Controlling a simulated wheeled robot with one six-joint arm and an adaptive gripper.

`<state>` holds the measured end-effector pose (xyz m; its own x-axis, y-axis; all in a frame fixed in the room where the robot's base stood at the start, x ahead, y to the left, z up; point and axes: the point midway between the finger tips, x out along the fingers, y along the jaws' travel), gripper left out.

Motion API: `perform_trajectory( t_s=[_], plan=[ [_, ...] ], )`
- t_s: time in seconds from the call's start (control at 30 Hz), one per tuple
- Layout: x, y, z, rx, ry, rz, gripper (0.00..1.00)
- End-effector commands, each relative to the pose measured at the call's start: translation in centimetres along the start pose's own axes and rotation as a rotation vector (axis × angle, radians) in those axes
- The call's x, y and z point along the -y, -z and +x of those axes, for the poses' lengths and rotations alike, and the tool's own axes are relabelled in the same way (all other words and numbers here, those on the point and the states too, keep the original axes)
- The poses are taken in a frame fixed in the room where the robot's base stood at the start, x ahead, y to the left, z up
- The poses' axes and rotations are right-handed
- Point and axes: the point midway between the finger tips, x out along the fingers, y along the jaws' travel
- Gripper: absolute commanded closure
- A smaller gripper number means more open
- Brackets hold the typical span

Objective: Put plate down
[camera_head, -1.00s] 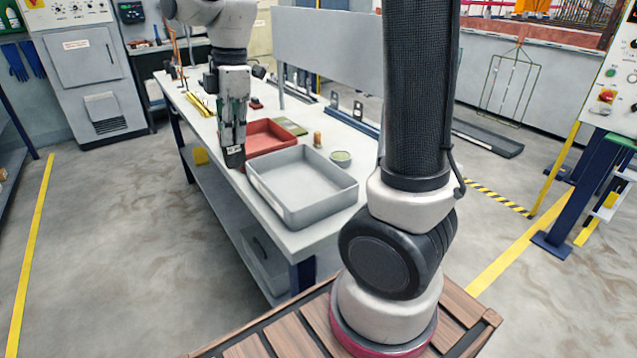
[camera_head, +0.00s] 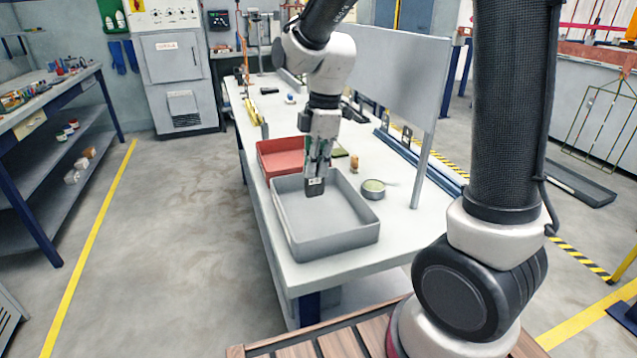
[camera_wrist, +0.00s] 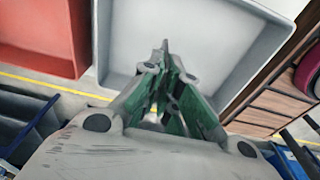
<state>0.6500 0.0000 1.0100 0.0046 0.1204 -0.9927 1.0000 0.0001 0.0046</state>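My gripper (camera_head: 315,187) points down over the inside of the grey tray (camera_head: 362,238). Its dark tips show against the tray's floor; I cannot tell whether they touch it. In the wrist view the green-sided fingers (camera_wrist: 166,52) come together at a narrow tip in front of the grey tray (camera_wrist: 222,83). The gripper looks shut. No plate can be made out clearly between the fingers or in the tray; a thin one seen edge-on could be hidden.
A red tray (camera_head: 266,153) stands just behind the grey tray on the white table (camera_head: 315,271). A round green-topped dish (camera_head: 373,187) and a small brown item (camera_head: 354,162) lie to the right. An upright grey panel (camera_head: 398,85) borders the table's right side.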

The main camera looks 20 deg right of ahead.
Motion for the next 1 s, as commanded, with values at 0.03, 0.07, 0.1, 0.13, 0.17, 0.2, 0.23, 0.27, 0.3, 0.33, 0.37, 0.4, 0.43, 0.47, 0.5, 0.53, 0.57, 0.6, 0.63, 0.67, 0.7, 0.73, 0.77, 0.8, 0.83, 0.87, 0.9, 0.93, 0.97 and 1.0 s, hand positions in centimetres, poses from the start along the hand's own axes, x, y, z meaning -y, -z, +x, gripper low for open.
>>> perform_trajectory(
  t_s=[0.03,0.07,0.1,0.13,0.17,0.2,0.23,0.27,0.3,0.33,0.37,0.4,0.43,0.47,0.5,0.53,0.57,0.6,0.63,0.67,0.7,0.73,0.77,0.8,0.83,0.87,0.9,0.93,0.97,1.0],
  plan=[
    [0.1,-0.1,0.7,0.001,0.002,0.001,1.0],
    [0.1,-0.2,1.1,0.001,0.003,0.001,1.0],
    [0.1,-0.2,1.8,0.001,0.004,0.002,1.0],
    [0.1,-0.3,2.2,0.001,0.003,0.002,1.0],
    [0.1,-0.3,2.6,0.0,0.003,0.001,1.0],
    [0.1,-0.4,3.1,0.0,0.002,0.001,1.0],
    [0.1,-0.4,3.4,0.0,0.003,0.001,1.0],
    [0.1,-0.5,3.5,0.0,0.002,0.001,1.0],
    [0.1,-0.5,3.6,0.0,0.001,0.001,1.0],
    [0.0,-0.5,3.7,-0.001,0.0,0.001,1.0],
    [0.0,-0.4,3.6,-0.001,-0.001,0.0,1.0],
    [0.0,-0.4,3.6,-0.001,-0.001,0.0,1.0],
    [0.0,-0.4,3.6,-0.001,-0.001,0.001,1.0],
    [0.0,-0.4,3.6,-0.001,-0.001,0.001,1.0],
    [0.0,-0.4,3.6,-0.001,-0.001,0.001,1.0],
    [0.0,-0.4,3.6,0.0,0.0,0.001,1.0],
    [0.0,-0.5,3.7,0.0,0.0,0.001,1.0],
    [0.0,-0.5,3.8,0.0,0.0,0.001,1.0],
    [0.0,-0.5,3.9,0.0,0.0,0.001,1.0],
    [0.0,-0.5,3.9,-0.001,-0.001,0.001,0.9],
    [0.0,-0.5,3.9,-0.001,-0.001,0.001,0.83],
    [0.0,-0.5,3.9,-0.001,-0.001,0.001,0.78],
    [0.0,-0.5,3.9,0.0,-0.001,0.001,0.73],
    [0.0,-0.5,3.9,0.0,-0.001,0.001,0.73],
    [0.0,-0.5,3.9,0.0,-0.001,0.001,0.73],
    [0.0,-0.5,3.9,0.0,0.0,0.001,0.73],
    [0.0,-0.5,3.9,0.0,0.0,0.001,0.73],
    [0.0,-0.5,3.9,0.0,0.0,0.001,0.73],
    [0.0,-0.5,3.9,0.0,0.0,0.001,0.73],
    [0.0,-0.5,3.9,0.0,0.0,0.001,0.73]
  ],
)
